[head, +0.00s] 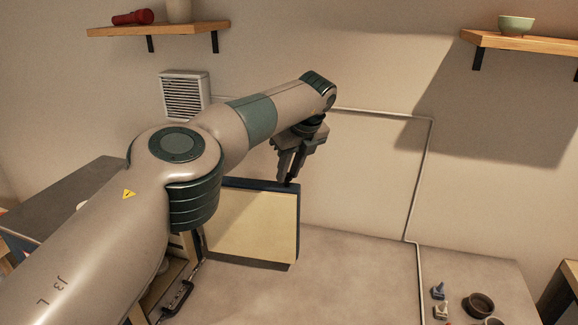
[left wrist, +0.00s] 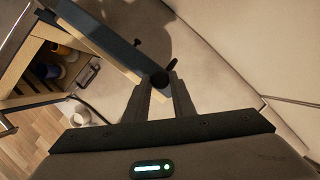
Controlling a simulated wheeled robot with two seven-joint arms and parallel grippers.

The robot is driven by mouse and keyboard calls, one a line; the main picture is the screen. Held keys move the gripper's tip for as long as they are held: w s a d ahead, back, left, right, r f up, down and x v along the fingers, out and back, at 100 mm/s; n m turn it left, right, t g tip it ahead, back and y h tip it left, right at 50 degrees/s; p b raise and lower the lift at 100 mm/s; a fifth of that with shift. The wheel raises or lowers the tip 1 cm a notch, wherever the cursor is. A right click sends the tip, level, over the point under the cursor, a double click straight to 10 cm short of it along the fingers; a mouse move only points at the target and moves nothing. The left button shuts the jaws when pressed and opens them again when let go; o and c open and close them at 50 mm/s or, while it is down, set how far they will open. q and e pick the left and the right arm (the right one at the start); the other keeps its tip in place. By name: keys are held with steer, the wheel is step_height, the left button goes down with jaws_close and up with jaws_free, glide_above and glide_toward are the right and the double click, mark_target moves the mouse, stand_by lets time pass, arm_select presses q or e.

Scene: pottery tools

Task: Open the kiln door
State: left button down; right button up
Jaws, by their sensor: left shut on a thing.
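The kiln door (head: 250,225) is a slab with a cream inner face and a dark blue edge. It stands swung out from the kiln, inner face towards me in the head view. My left gripper (head: 288,177) is at its top edge near the far corner. In the left wrist view the fingers of my left gripper (left wrist: 162,82) are shut on a dark round handle at the free end of the door (left wrist: 100,45). The kiln's (left wrist: 30,62) opening shows there, with several pots inside. In the head view my arm hides much of the kiln. My right gripper is out of view.
A metal latch-like bar (head: 178,298) shows below my arm. Wall shelves (head: 160,29) and (head: 525,40) hang high on both sides. Small bottles (head: 439,291) and a dark bowl (head: 479,305) are at the lower right.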

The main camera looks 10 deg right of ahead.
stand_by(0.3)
arm_select(q)
steer(key=c, duration=1.5)
jaws_free()
steer(key=shift+b+v, duration=0.6)
steer(key=shift+v, duration=0.25)
steer(key=shift+p+v, duration=1.45)
steer(key=shift+v, duration=6.4)
steer(key=shift+a, duration=0.1)
